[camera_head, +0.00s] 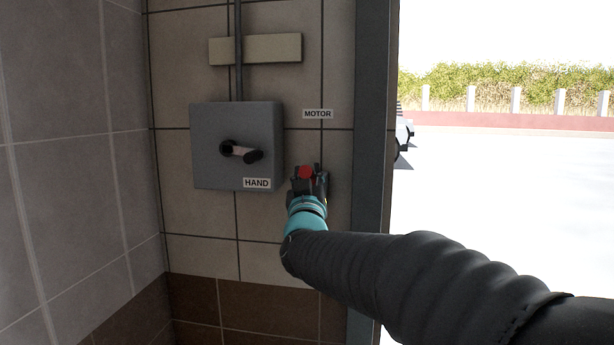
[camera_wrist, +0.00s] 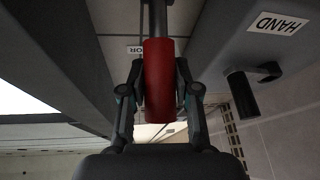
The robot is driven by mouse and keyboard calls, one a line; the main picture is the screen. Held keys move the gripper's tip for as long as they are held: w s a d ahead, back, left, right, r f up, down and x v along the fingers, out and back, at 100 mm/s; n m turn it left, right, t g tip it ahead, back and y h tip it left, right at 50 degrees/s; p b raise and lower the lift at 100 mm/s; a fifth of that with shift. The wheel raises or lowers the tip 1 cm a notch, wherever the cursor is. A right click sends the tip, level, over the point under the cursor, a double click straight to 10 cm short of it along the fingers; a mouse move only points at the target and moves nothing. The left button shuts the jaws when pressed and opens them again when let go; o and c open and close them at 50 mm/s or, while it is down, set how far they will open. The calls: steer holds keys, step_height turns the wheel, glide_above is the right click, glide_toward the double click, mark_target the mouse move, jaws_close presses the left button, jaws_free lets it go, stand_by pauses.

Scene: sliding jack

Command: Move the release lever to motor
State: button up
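The release lever has a red grip (camera_head: 305,172), right of the grey box and level with its lower part. In the wrist view the red grip (camera_wrist: 160,80) stands upright on a dark rod, between my two fingers. My gripper (camera_head: 308,180) appears shut on it, with a fingertip against each side. The MOTOR label (camera_head: 318,114) is on the wall above the grip. The HAND label (camera_head: 257,183) is at the grey box's lower right corner, left of the grip. My gripper hides the lever's lower part in the head view.
The grey box (camera_head: 210,120) carries a crank with black knobs (camera_head: 253,156); a knob also shows in the wrist view (camera_wrist: 241,95). A dark door frame (camera_head: 372,120) stands close on the right, with open ground beyond. A tiled wall (camera_head: 70,150) closes the left.

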jaws_close()
steer(key=shift+r, duration=0.1)
